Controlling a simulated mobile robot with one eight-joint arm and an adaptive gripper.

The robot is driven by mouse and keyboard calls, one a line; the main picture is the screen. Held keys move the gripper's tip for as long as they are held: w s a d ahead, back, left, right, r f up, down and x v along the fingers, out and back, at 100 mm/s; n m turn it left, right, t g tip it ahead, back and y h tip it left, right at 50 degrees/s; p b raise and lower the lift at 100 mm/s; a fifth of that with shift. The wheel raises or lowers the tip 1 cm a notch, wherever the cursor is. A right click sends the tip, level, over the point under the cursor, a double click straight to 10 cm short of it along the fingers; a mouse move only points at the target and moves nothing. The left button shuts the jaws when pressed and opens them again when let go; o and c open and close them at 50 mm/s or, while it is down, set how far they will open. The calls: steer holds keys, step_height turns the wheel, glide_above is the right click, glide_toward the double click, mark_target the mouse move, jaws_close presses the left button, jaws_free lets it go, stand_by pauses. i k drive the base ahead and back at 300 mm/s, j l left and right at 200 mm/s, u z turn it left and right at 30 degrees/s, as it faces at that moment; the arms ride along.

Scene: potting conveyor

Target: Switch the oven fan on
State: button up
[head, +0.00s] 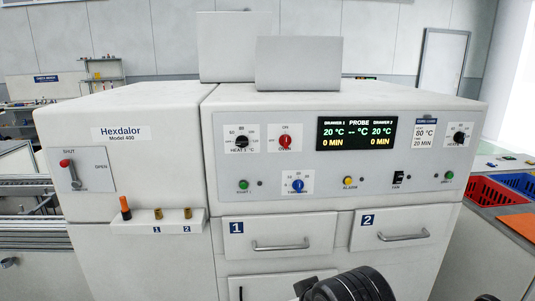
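The oven is the large white cabinet labelled Hexdalor Model 400 (300,90). Its grey control panel (330,182) faces me. The fan switch (398,176) is a small black rocker on the lower right of the panel, with the label FAN under it. It is too small to tell which way it is set. Nothing touches it. A black ribbed part of my arm (350,286) shows at the bottom edge, below and left of the switch. My gripper's fingers do not show.
A yellow alarm button (348,181) is left of the switch and a green button (447,175) right of it. A lit display (356,133) is above. Drawers 1 (280,240) and 2 (402,230) are shut, their handles sticking out. Red and blue crates (490,190) stand at right.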

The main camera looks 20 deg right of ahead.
mark_target(400, 177)
steer(key=z, duration=1.4)
